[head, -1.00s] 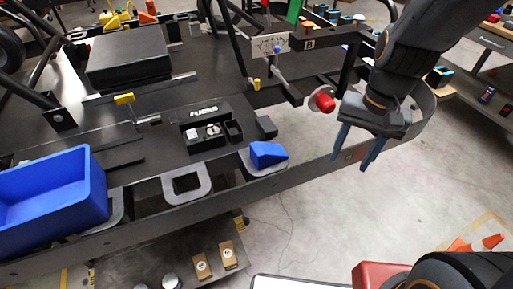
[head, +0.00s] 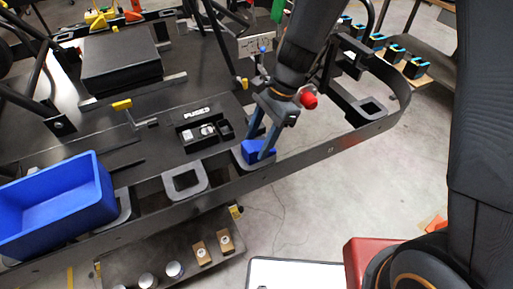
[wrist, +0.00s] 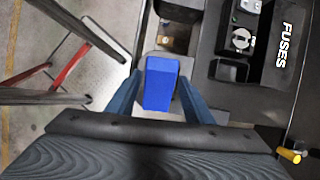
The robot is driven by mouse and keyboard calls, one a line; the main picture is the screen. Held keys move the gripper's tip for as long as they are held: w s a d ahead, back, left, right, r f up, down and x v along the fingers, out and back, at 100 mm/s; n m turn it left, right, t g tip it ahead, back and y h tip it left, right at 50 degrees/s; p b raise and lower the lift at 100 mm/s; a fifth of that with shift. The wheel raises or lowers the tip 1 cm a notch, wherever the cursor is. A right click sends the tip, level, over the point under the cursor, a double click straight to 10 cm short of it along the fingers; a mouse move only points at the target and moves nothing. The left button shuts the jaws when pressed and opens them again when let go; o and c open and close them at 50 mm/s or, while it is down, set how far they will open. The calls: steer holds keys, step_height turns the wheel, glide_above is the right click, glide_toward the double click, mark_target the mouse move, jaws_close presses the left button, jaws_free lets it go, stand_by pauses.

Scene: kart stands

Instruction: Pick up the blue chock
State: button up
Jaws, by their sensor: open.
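The blue chock (head: 257,152) sits on a grey pad (head: 238,160) at the edge of the kart's dark floor, partly hidden by my fingers in the head view. In the wrist view the blue chock (wrist: 161,84) lies between and slightly ahead of my fingertips. My gripper (head: 261,140) is open, pointing down over the chock with a finger on either side of it. In the wrist view, gaps show between my gripper's fingers (wrist: 160,92) and the chock; I cannot tell whether either finger touches it.
A black fuse tray (head: 207,132) is just left of the chock. A blue bin (head: 55,205) stands at the left. A red knob (head: 309,100) is close to my wrist. The kart's side rail (head: 300,160) runs in front; open floor lies beyond it.

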steer(key=shift+x, duration=0.95)
steer(key=c, duration=0.9)
steer(key=shift+o, duration=0.2)
